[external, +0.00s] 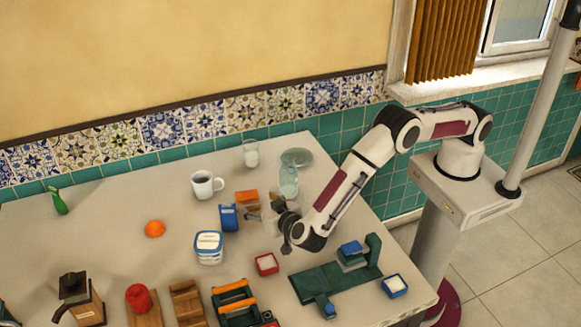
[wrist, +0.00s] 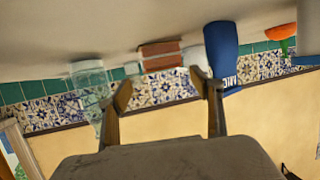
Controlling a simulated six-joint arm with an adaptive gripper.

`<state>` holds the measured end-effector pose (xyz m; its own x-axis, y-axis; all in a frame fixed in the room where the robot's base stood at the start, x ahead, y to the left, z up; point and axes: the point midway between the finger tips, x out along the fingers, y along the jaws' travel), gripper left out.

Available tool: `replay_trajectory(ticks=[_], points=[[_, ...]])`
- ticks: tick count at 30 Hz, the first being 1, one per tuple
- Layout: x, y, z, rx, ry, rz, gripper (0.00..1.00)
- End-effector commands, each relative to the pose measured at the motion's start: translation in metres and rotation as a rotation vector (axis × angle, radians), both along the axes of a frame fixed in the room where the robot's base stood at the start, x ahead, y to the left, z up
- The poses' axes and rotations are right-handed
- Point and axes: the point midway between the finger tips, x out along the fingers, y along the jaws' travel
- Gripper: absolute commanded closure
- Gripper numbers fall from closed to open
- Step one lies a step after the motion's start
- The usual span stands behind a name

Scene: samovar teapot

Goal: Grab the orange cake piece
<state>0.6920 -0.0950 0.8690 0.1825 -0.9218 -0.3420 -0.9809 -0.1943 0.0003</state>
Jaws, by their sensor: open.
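A small block with an orange top (external: 247,196), likely the orange cake piece, lies on the table just left of my gripper (external: 262,211) in the external view. My gripper partly overlaps its lower right side. In the wrist view, which is upside down, a brownish-orange layered block (wrist: 160,48) shows beyond and between my fingertips (wrist: 165,84). The fingers are apart with nothing held between them. I cannot tell the exact distance to the block. A round orange fruit (external: 154,228) lies farther left.
A blue carton (external: 229,218) stands close beside the block, also in the wrist view (wrist: 221,48). A clear glass bottle (external: 288,182) stands behind my gripper. A white mug (external: 205,185), a white-and-blue tub (external: 208,247) and a green scale (external: 335,280) stand nearby. The table's left middle is mostly clear.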

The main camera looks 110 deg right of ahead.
Motion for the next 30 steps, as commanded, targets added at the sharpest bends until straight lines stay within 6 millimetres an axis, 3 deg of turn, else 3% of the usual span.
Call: replay_trajectory(ticks=[16, 30], points=[[0.002, -0.009, -0.004, 0.001, 0.000, 0.000, 0.35], [0.013, -0.050, -0.017, 0.000, 0.000, 0.000, 0.35]])
